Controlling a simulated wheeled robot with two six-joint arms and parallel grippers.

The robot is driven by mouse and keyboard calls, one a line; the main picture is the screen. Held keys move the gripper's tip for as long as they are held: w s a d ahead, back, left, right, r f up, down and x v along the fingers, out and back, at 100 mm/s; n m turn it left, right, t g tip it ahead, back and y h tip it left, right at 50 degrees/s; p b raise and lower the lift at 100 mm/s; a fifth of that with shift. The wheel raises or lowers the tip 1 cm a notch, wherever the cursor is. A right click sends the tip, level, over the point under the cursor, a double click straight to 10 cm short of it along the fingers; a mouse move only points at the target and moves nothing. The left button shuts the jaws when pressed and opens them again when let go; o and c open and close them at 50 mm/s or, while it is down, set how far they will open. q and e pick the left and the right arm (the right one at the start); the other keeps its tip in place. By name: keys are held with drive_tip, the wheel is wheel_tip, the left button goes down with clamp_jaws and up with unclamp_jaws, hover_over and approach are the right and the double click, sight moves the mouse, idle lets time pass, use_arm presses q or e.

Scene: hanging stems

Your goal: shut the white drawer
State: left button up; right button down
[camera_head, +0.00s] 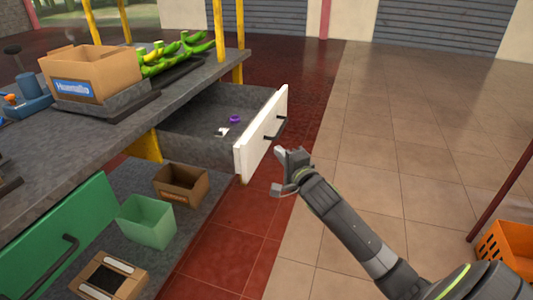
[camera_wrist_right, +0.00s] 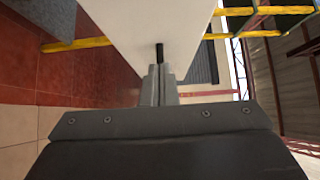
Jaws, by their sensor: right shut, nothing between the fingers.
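The white drawer (camera_head: 262,133) is pulled out from under the grey workbench, with its white front facing right and a dark bar handle (camera_head: 274,128) on it. A purple item (camera_head: 235,119) and a small white item (camera_head: 221,132) lie inside. My right gripper (camera_head: 283,172) is shut and empty, just right of and below the drawer front. In the right wrist view, my shut fingers (camera_wrist_right: 158,84) point at the white front (camera_wrist_right: 135,30), with the dark handle (camera_wrist_right: 159,52) right at their tips. I cannot tell whether they touch. My left gripper is out of view.
A green drawer (camera_head: 60,240) stands at the lower left. A green bin (camera_head: 147,221) and a brown box (camera_head: 180,185) sit on the lower shelf. A cardboard box (camera_head: 90,73) and green bananas (camera_head: 175,55) are on the bench.

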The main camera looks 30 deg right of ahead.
sight(260, 143)
drive_tip(key=w+a, duration=0.2)
drive_tip(key=w, duration=0.1)
drive_tip(key=shift+b, duration=0.3)
drive_tip(key=shift+w+a, duration=0.3)
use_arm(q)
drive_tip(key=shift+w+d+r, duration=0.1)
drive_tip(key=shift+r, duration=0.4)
